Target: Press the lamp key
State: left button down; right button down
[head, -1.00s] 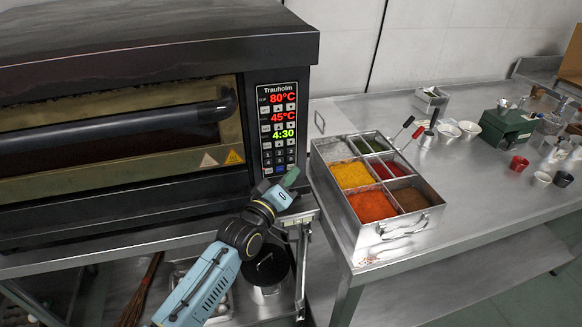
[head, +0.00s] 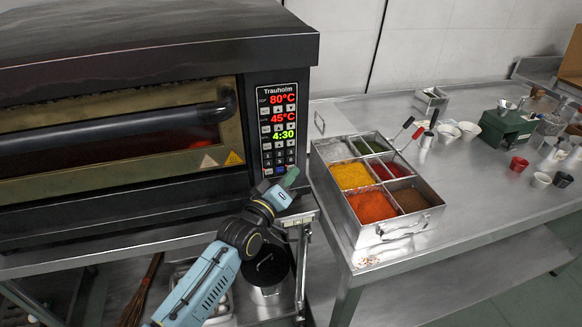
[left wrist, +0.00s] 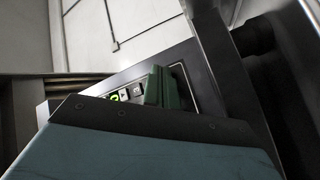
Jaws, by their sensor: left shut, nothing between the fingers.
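The oven's control panel (head: 278,130) is on the right of its front, with red 80°C and 45°C, a green 4:30 and rows of small keys (head: 278,158). Key markings are too small for me to tell which is the lamp key. My left gripper (head: 290,178) is shut and empty, its green fingertips at the panel's lower right corner. I cannot tell whether they touch a key. In the left wrist view the green fingers (left wrist: 161,88) cover part of the panel, with a few keys (left wrist: 126,96) beside them. My right gripper is out of view.
The oven window (head: 120,135) is shut behind a dark bar handle (head: 120,125); a reddish glow shows inside at its right. A steel spice tray (head: 375,235) stands on the table to the right. A dark round vessel (head: 268,265) sits below my left wrist.

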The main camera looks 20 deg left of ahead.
pick_arm(q)
jog(key=shift+s+d+p, duration=0.3)
jog(key=shift+s+p, duration=0.05)
jog(key=shift+s, duration=0.15)
jog(key=s+d+p, duration=0.1)
jog(key=s, duration=0.1)
jog(key=s+d+p, duration=0.2)
jog(key=shift+s, duration=0.1)
jog(key=shift+a, duration=0.1)
dwell(0.8)
